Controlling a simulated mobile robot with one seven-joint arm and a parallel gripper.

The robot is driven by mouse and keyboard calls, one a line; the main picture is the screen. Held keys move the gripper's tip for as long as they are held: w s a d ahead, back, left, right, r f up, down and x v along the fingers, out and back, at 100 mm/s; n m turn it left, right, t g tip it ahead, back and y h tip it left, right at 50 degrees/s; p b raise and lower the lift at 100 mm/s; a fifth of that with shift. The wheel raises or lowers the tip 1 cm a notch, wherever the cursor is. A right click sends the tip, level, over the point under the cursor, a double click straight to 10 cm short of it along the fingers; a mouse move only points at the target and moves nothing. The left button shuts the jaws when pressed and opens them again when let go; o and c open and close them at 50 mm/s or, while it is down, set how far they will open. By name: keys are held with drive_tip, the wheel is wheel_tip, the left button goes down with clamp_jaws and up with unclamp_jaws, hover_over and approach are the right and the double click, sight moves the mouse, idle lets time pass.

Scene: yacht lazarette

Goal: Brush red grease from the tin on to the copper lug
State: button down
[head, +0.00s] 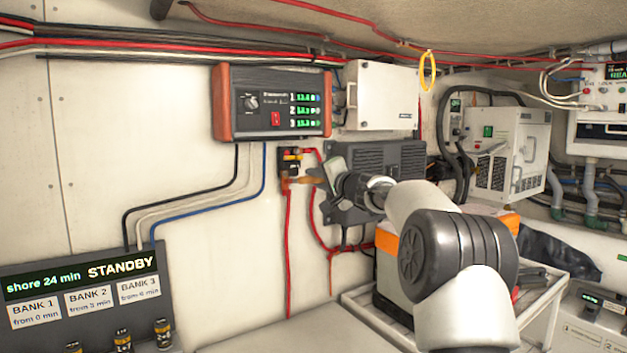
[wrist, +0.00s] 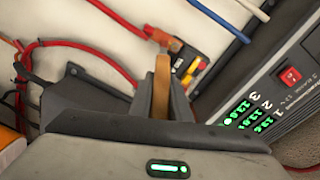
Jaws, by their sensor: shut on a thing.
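My gripper (head: 325,173) is shut on a brush, whose tan wooden handle (head: 304,180) points left in the head view, towards the wall. In the wrist view the handle (wrist: 161,92) stands between the fingers of my gripper (wrist: 163,85). The brush's bristles cannot be made out. A small orange-copper piece, seemingly the copper lug (wrist: 164,38), is at the end of a red cable by a black terminal block. It also shows faintly in the head view (head: 285,184), close to the brush. Contact between them cannot be told. I do not see the grease tin.
The black terminal block (head: 290,161) is on the wall below a charger box (head: 271,103) with green readouts. A black finned unit (head: 377,169) is right beside my gripper. Red cables (head: 289,245) hang below. A standby panel (head: 85,295) is at lower left.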

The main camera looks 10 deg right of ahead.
drive_tip(key=shift+f+b, duration=0.7)
drive_tip(key=shift+f, duration=0.05)
drive_tip(key=shift+b, duration=0.95)
